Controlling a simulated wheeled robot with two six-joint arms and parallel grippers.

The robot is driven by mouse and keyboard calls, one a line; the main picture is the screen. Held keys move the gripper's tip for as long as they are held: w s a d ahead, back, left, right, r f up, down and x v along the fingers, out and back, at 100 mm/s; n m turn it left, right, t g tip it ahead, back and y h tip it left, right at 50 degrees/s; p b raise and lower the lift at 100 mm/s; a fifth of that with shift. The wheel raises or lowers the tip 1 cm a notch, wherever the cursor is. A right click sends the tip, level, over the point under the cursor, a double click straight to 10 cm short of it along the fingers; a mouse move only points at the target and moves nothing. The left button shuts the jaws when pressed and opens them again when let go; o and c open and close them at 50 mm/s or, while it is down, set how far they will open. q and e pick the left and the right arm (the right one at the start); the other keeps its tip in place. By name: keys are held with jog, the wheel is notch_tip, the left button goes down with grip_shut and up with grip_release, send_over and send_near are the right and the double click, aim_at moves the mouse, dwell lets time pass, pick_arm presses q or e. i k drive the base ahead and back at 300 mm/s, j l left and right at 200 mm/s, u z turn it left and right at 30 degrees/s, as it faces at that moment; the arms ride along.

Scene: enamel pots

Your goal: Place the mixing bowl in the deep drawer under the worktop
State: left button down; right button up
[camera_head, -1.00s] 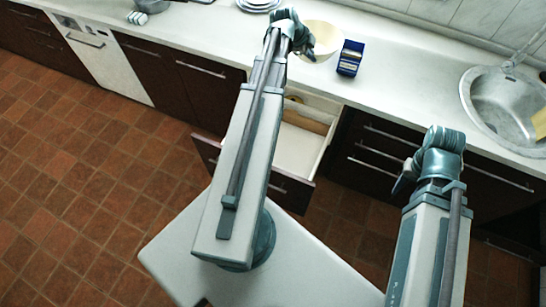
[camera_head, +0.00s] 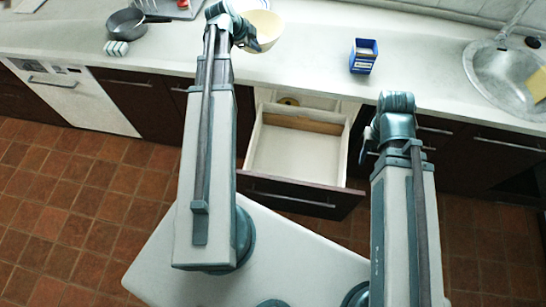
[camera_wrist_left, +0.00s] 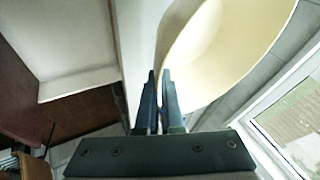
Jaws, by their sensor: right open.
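The cream mixing bowl (camera_head: 265,28) is at the far side of the worktop, beside my left gripper (camera_head: 248,38). In the left wrist view the bowl (camera_wrist_left: 225,55) looks tilted, and the narrow-set fingers (camera_wrist_left: 160,100) are closed on its rim. The deep drawer (camera_head: 297,150) under the worktop is pulled open. Its pale floor is largely bare, with a wooden piece at the back. The bowl is beyond the drawer and a little to its left. My right gripper (camera_head: 365,147) is open and empty, beside the drawer's right side.
A blue box (camera_head: 363,57) stands on the worktop right of the bowl. The sink (camera_head: 505,80) is further right. A dark pan (camera_head: 125,22) and a small striped item (camera_head: 116,47) are at the left. The worktop (camera_head: 310,60) between bowl and box is clear.

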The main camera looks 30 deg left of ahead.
aim_at(295, 173)
jog(key=k+j, duration=0.1)
jog(key=j, duration=0.6)
jog(key=k+j, duration=0.1)
jog(key=j, duration=0.6)
jog(key=k+j, duration=0.1)
jog(key=j, duration=0.55)
jog(key=k+j, duration=0.1)
jog(key=j, duration=1.3)
jog(key=z, duration=2.3)
jog(key=l, duration=0.1)
